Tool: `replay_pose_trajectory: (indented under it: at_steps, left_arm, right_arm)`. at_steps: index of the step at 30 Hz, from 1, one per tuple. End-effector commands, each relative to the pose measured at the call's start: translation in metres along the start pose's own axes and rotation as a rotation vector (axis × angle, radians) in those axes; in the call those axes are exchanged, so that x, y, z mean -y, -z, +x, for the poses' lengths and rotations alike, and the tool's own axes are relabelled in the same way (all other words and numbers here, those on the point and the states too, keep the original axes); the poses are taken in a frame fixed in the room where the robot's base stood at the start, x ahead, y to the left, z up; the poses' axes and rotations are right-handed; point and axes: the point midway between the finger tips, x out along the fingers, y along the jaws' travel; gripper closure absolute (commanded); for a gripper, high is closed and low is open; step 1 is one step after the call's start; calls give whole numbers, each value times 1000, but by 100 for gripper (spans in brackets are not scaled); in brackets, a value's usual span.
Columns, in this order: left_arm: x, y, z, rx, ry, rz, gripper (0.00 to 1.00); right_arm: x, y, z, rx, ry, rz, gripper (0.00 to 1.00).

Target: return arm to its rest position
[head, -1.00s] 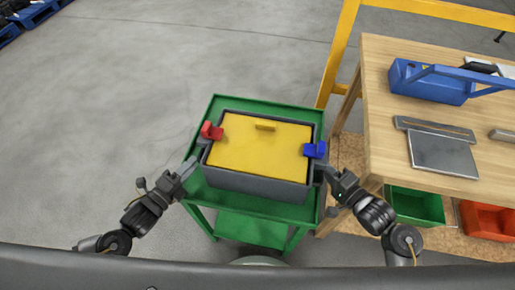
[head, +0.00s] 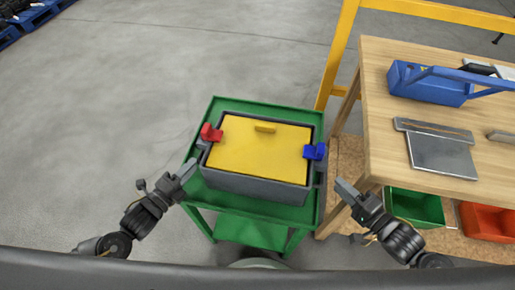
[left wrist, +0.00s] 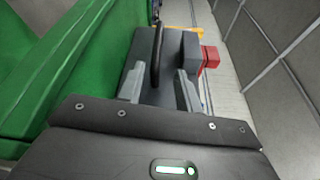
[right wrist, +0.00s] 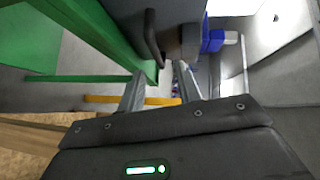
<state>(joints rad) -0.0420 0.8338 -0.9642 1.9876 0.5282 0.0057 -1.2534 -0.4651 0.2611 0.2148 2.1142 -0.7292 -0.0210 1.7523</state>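A grey box (head: 253,187) with a yellow lid (head: 258,150) sits on a green cart (head: 285,212). A red part (head: 210,133) is at its left side and a blue part (head: 314,151) at its right. My left gripper (head: 188,170) is beside the box's left side. In the left wrist view its fingers (left wrist: 157,90) are apart, with a dark handle (left wrist: 157,52) just ahead, apparently between them. My right gripper (head: 341,185) is off the box's right side, over the gap between cart and bench. Its fingers (right wrist: 158,90) are apart and empty, with a dark handle (right wrist: 152,38) beyond.
A wooden workbench (head: 385,140) stands close on the right, with a blue toolbox (head: 430,85) and a grey plate (head: 443,153) on it. A green bin (head: 415,205) and a red bin (head: 485,218) sit below. A yellow frame (head: 340,50) stands behind.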

Motion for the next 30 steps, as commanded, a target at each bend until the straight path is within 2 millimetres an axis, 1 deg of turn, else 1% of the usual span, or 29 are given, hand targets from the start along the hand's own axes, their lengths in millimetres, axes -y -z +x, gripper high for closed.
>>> replay_pose_trajectory:
  at_steps: [1,4,8,10,21,26,30]
  left_arm:
    - [-5,2,-1,-4,-10,0,66]
    - [-5,2,-1,-4,-10,0,66]
    - [-4,2,-1,-4,-11,0,66]
    - [0,1,-1,-4,-10,0,66]
    - [56,-11,-4,-1,-4,0,66]
    - [75,-14,-5,-1,-3,0,66]
    - [85,-17,-6,-1,-2,0,66]
  right_arm:
    - [-1,0,0,0,0,0,66]
    - [-1,0,0,0,0,0,66]
    - [0,0,0,0,0,0,66]
    - [4,1,0,0,0,0,66]
    - [58,8,-8,1,0,0,66]
    - [76,11,-11,0,0,0,66]
    - [86,12,-13,0,0,0,66]
